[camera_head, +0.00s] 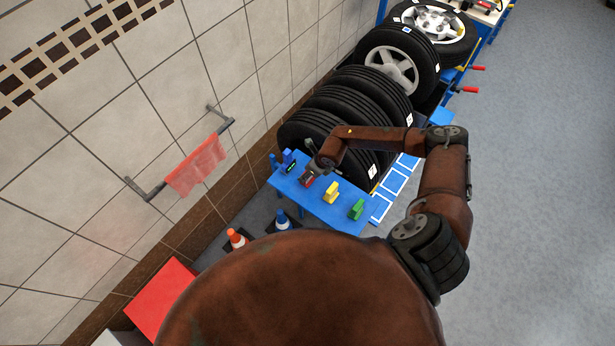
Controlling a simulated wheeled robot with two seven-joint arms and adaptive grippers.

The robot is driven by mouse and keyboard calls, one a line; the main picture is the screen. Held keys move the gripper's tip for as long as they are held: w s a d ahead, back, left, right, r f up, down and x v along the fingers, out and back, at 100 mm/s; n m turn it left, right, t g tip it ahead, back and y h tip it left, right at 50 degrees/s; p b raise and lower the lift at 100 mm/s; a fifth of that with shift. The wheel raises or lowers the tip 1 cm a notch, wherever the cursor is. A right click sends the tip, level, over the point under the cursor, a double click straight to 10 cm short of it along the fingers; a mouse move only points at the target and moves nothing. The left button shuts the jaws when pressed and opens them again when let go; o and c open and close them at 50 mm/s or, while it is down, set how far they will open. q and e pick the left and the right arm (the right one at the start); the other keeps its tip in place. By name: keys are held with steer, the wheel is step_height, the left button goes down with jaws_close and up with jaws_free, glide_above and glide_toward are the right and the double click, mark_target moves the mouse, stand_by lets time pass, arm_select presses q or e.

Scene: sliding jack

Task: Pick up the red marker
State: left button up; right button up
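The red marker (306,182) is a small red block on the blue table (318,208), toward its left end. My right arm reaches in from the right over the table. Its gripper (311,172) is at the red marker and covers part of it. The fingers are too small and dark to tell whether they are open, shut or touching the marker. A yellow marker (331,192) and a green marker (356,209) stand to the right on the same table. My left gripper is not in view.
A blue object (288,158) stands at the table's left end. Several tyres (360,98) are racked just behind the table. A tiled wall with a towel rail is left; open floor (545,180) is right.

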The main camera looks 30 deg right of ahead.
steer(key=c, duration=0.4)
steer(key=shift+r, duration=0.1)
